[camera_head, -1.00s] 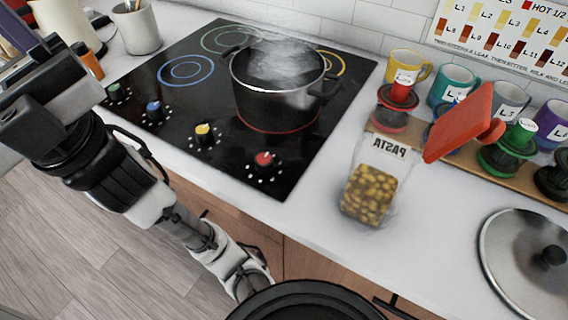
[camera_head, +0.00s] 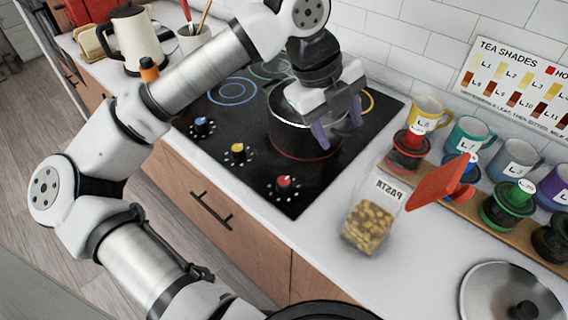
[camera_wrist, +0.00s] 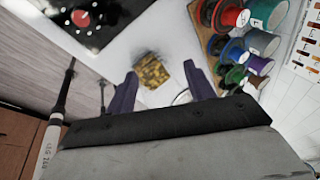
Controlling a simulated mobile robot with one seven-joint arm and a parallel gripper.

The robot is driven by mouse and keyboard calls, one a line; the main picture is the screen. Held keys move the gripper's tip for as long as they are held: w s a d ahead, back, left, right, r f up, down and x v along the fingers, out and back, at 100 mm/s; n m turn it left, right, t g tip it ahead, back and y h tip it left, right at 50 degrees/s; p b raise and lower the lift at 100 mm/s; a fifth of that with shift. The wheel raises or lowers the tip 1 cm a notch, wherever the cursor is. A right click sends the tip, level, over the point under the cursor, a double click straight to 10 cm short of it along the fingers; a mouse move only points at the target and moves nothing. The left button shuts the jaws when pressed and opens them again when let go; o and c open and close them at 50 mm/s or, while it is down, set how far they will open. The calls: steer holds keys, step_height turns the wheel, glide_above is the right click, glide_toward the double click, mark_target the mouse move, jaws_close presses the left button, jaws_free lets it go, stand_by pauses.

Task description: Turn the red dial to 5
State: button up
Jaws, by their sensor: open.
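The red dial (camera_head: 284,182) is at the front right corner of the black cooktop (camera_head: 296,205), ringed by white marks; its exact setting is too small to read. It also shows at the top left of the wrist view (camera_wrist: 80,18). My gripper (camera_head: 338,134) is open and empty, above the right side of the cooktop in front of the black pot (camera_head: 287,108), up and to the right of the red dial in the head view. In the wrist view its two purple fingers (camera_wrist: 163,88) are spread apart, with the pasta bag beyond them.
A pasta bag (camera_head: 366,228) stands on the white counter right of the cooktop. A red object (camera_head: 440,186), several mugs (camera_head: 468,138) and spools stand along the back right. A lid (camera_head: 512,296) lies front right. Yellow (camera_head: 238,150) and blue (camera_head: 202,124) dials sit left of the red one.

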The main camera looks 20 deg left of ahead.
mark_target(284, 180)
steer(key=s+a+f+n+g+y, duration=0.2)
steer(key=a+f+n+y, duration=0.15)
steer(key=a, duration=0.55)
steer(key=shift+n+y, duration=0.25)
steer(key=shift+n, duration=0.1)
steer(key=f+p, duration=0.2)
steer(key=f, duration=0.4)
steer(key=f+p, duration=0.2)
steer(key=f, duration=0.5)
steer(key=shift+w+f, duration=0.2)
steer(key=shift+f, duration=0.05)
steer(key=c, duration=1)
steer(key=shift+o, duration=0.2)
steer(key=shift+f+b, duration=0.1)
steer(key=shift+b, duration=0.25)
